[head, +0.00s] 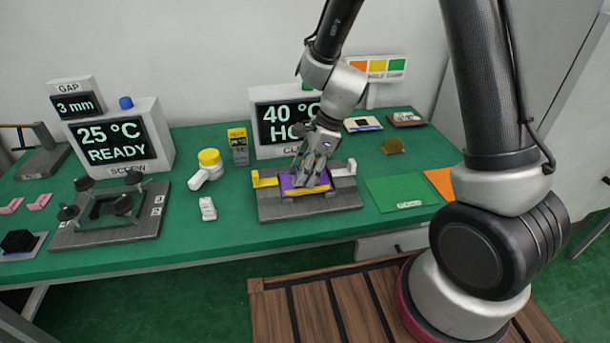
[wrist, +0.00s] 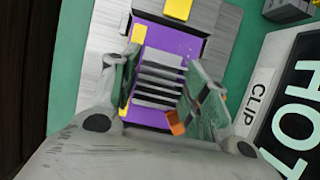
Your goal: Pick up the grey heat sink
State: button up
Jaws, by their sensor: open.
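The grey heat sink (wrist: 160,78), a block with several parallel fins, lies on the purple board (wrist: 172,38) in the wrist view. The purple board (head: 290,184) sits in the grey clip fixture (head: 330,202) in the head view, where my gripper largely hides the heat sink. My gripper (head: 316,176) is over the board, pointing down. In the wrist view my gripper (wrist: 164,90) is open, with one finger on each side of the heat sink. I cannot tell whether either finger touches it.
The clip fixture has a yellow lever (head: 264,180) on its left. Behind it stands the clip display (head: 284,122), reading 40 °C and HOT. A screw fixture (head: 108,214) and its READY display (head: 118,140) are at left. A green mat (head: 400,192) lies flat at right.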

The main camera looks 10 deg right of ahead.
jog(key=c, duration=0.7)
